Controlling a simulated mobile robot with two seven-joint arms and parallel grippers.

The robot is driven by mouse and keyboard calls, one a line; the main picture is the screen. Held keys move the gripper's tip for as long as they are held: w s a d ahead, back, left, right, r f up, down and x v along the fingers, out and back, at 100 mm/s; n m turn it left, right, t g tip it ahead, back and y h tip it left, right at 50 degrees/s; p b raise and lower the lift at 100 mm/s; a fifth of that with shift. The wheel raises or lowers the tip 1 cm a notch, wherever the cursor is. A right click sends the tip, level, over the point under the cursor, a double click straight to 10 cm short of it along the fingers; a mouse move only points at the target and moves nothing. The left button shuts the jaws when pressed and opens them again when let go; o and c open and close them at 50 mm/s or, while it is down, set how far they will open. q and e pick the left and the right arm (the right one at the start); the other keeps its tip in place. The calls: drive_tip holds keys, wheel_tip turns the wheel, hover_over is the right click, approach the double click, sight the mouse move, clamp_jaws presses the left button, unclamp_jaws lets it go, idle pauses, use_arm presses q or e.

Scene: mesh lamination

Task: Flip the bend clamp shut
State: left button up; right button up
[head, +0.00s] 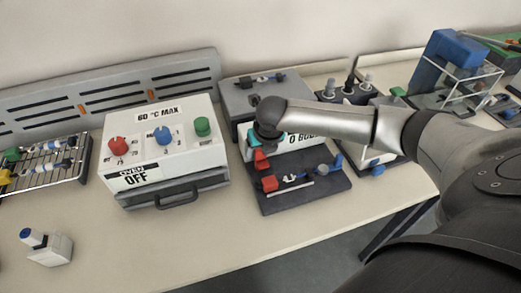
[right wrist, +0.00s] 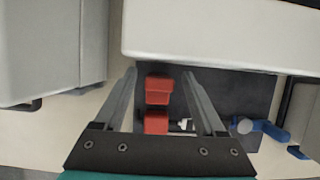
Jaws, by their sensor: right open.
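A dark fixture plate (head: 310,194) sits on the bench, and it also shows in the right wrist view (right wrist: 245,92). On its left side are two red blocks, an upper one (head: 261,160) and a lower one (head: 269,183), which look like the bend clamp. In the right wrist view the upper red block (right wrist: 159,89) and lower red block (right wrist: 156,122) lie between the fingers of my right gripper (right wrist: 158,75). It is open and empty, above the plate. I cannot tell whether it touches the red blocks. My left gripper is out of view.
A small white clip (head: 291,178) and a blue lever (head: 337,163) are on the plate. A white-and-grey box stands behind the plate. The oven (head: 162,150) stands to the left. Bare bench lies in front of the oven.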

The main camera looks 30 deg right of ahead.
clamp_jaws()
idle(0.6)
idle(0.8)
